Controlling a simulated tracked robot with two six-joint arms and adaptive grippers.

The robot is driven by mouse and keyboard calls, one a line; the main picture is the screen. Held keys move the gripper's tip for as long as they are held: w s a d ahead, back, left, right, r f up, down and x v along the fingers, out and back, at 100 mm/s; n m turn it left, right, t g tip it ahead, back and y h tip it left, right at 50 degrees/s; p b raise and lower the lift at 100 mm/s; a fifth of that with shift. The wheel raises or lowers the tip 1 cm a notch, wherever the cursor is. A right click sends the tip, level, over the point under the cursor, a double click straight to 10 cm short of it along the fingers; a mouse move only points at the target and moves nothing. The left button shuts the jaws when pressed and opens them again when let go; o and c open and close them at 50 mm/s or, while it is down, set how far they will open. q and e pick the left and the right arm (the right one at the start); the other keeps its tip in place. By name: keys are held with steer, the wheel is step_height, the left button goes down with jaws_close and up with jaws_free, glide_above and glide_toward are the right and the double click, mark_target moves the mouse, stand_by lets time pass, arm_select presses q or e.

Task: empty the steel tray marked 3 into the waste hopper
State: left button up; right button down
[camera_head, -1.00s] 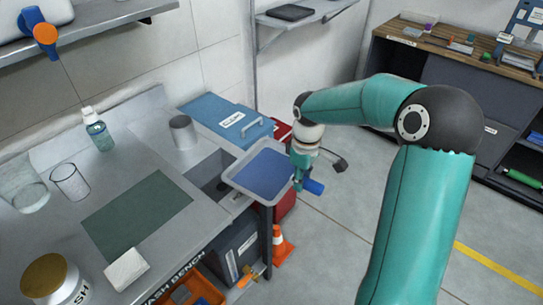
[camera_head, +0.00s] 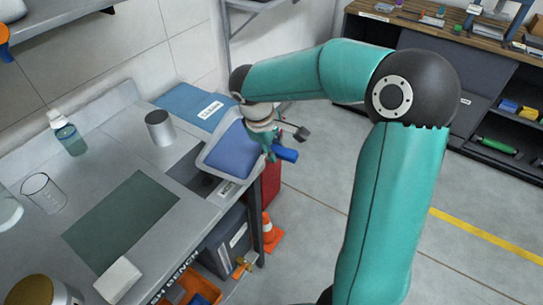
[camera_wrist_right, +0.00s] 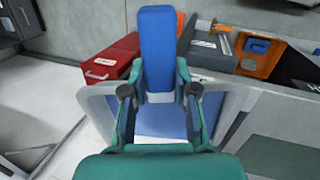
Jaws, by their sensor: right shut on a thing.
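The steel tray (camera_head: 203,160) has a pale metal rim and a blue inside. It hangs over the right end of the bench, tilted, beside a dark opening (camera_head: 198,180) in the bench top. I cannot tell whether this opening is the waste hopper. My right gripper (camera_head: 270,146) is shut on the tray's blue handle (camera_head: 286,153) at its right side. In the right wrist view the handle (camera_wrist_right: 157,45) stands between the fingers (camera_wrist_right: 159,92), with the tray (camera_wrist_right: 236,100) beyond. The number on the tray is not readable. My left gripper is not in view.
A blue panel with a label (camera_head: 190,103) lies behind the opening. A metal cup (camera_head: 160,128), a spray bottle (camera_head: 67,134), a glass beaker (camera_head: 43,193) and a green mat (camera_head: 122,219) are on the bench. An orange cone (camera_head: 268,236) stands on the floor below.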

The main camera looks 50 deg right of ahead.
steer(key=shift+w+a+r+h, duration=0.1)
steer(key=shift+a+r+h, duration=0.15)
steer(key=shift+r, duration=0.15)
steer(key=shift+a+r+h, duration=0.15)
steer(key=shift+r+h, duration=0.1)
steer(key=shift+r, duration=0.15)
steer(key=shift+w+a+r+g+h, duration=0.1)
steer(key=shift+a+r+g+h, duration=0.05)
steer(key=shift+a+r+h, duration=0.5)
steer(key=shift+w+a+r+g+h, duration=0.15)
steer(key=shift+a+r+h, duration=0.3)
steer(key=shift+r+h, duration=0.4)
steer(key=shift+a+r+h, duration=0.7)
steer(key=shift+a+h, duration=0.1)
steer(key=shift+a, duration=0.05)
steer(key=shift+w+a+r+g+h+b, duration=0.2)
steer(key=shift+a+r+h, duration=0.2)
steer(key=shift+a+h, duration=0.35)
steer(key=shift+w+a+r+g+h+b, duration=0.15)
steer(key=shift+a+r+h, duration=0.25)
steer(key=shift+a+h, duration=0.35)
steer(key=shift+s, duration=0.1)
